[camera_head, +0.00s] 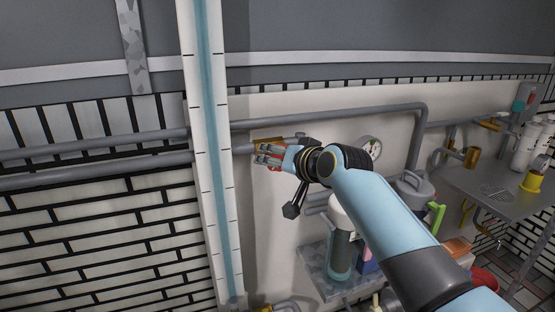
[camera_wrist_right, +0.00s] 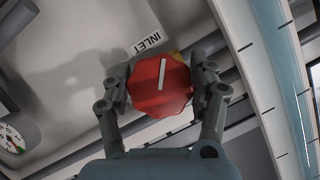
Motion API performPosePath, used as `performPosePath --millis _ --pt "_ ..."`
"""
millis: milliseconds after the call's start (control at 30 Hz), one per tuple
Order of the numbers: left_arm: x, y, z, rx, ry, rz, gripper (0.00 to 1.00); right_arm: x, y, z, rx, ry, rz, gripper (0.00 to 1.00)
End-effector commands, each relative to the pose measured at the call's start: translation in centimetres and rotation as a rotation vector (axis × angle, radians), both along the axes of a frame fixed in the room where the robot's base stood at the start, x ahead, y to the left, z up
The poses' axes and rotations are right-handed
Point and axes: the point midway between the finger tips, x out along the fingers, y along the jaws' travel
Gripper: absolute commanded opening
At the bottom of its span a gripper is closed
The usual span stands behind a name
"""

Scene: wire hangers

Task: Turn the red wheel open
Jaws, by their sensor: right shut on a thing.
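The red wheel (camera_wrist_right: 160,88) fills the middle of the right wrist view, with a white line across its face. My left gripper is not in view.
A white upright post with a blue stripe (camera_head: 212,170) stands just left of the valve. Grey pipes (camera_head: 330,117) run along the wall. A gauge (camera_head: 370,147), a canister (camera_head: 341,250) on a shelf and a side shelf (camera_head: 495,190) with bottles are to the right.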

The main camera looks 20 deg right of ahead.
Motion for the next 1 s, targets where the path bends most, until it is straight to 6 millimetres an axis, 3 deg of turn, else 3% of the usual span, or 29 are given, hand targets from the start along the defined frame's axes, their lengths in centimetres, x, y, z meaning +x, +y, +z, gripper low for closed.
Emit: performPosePath --millis 67,100,267,667,1000 --pt "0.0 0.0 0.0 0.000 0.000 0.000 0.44 -0.2 0.0 -0.5 0.000 0.011 0.001 0.27" --pt "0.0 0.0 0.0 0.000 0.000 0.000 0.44 -0.2 0.0 -0.5 0.001 0.011 0.001 0.63" --pt "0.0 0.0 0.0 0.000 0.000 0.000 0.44 -0.1 0.0 -0.4 0.001 0.007 0.001 0.84" --pt "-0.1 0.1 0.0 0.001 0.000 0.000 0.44 -1.0 -0.2 0.1 0.000 0.003 0.000 0.84" --pt "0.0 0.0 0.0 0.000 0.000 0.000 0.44 -7.5 -1.7 2.5 -0.002 0.003 0.000 0.84"
